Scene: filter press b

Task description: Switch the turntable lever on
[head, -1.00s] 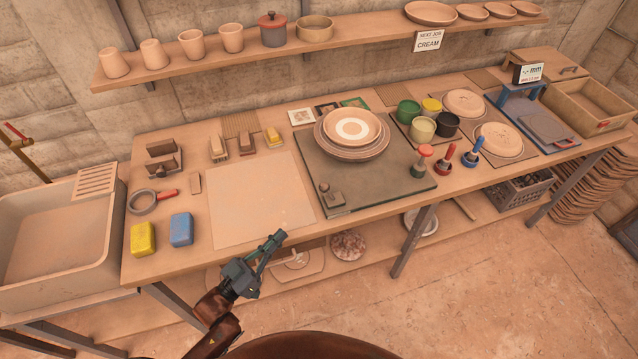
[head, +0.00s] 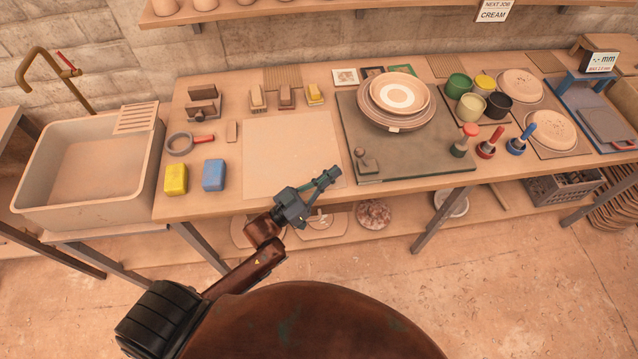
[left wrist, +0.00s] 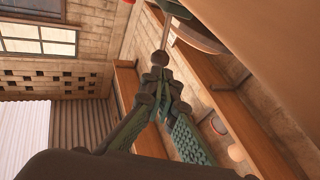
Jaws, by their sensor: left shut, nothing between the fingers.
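The turntable (head: 391,123) sits on a dark green board (head: 415,160) on the bench, with a stack of round plates (head: 400,95) on it. The small lever block (head: 367,165) stands at the board's front left corner, with a rounded knob on it. My right gripper is out of view.
A pale work mat (head: 290,145) lies left of the board, with a yellow sponge (head: 176,179) and a blue sponge (head: 214,175) further left. Several stamp-like tools with red, green and blue parts, such as the blue one (head: 521,140), stand right of it.

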